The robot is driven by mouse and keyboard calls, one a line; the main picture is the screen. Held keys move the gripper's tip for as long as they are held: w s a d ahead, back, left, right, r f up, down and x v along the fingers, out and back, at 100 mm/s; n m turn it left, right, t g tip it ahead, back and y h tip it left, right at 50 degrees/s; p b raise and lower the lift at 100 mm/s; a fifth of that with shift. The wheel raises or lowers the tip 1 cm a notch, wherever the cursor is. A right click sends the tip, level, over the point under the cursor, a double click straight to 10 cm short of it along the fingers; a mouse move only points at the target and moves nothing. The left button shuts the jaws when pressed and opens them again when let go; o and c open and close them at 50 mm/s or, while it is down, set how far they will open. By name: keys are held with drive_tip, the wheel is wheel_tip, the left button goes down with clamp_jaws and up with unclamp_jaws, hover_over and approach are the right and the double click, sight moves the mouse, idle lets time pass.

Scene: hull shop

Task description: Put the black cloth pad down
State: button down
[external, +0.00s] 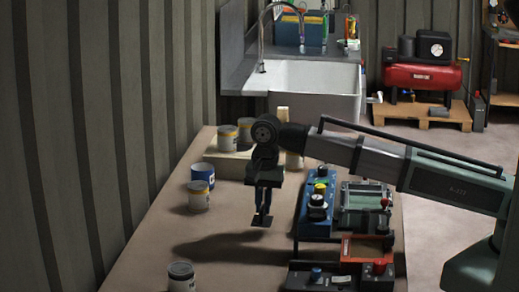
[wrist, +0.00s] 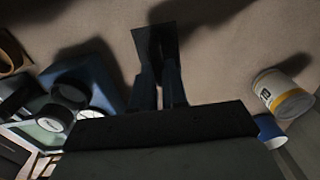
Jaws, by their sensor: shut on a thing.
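My gripper (external: 263,208) points down over the brown tabletop (external: 150,250) and is shut on the black cloth pad (external: 262,222). In the wrist view the pad (wrist: 153,42) is a flat dark piece at the tips of my fingers (wrist: 160,78). The pad appears a little above the table, with a dark shadow on the tabletop to its left in the external view. I cannot tell the exact gap.
Several cans stand left of my gripper, including a white-labelled one (external: 198,196) and a blue one (external: 203,172). Another can (external: 181,277) is at the front. A blue device (external: 316,200) and an orange-edged tray (external: 367,249) lie right. The table's middle is clear.

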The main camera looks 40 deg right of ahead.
drive_tip(key=shift+f, duration=1.85)
drive_tip(key=shift+f, duration=0.15)
drive_tip(key=c, duration=1.1)
unclamp_jaws()
drive_tip(key=shift+c, duration=0.2)
wheel_tip(320, 180, up, 12)
drive_tip(key=shift+s+d+r, duration=0.15)
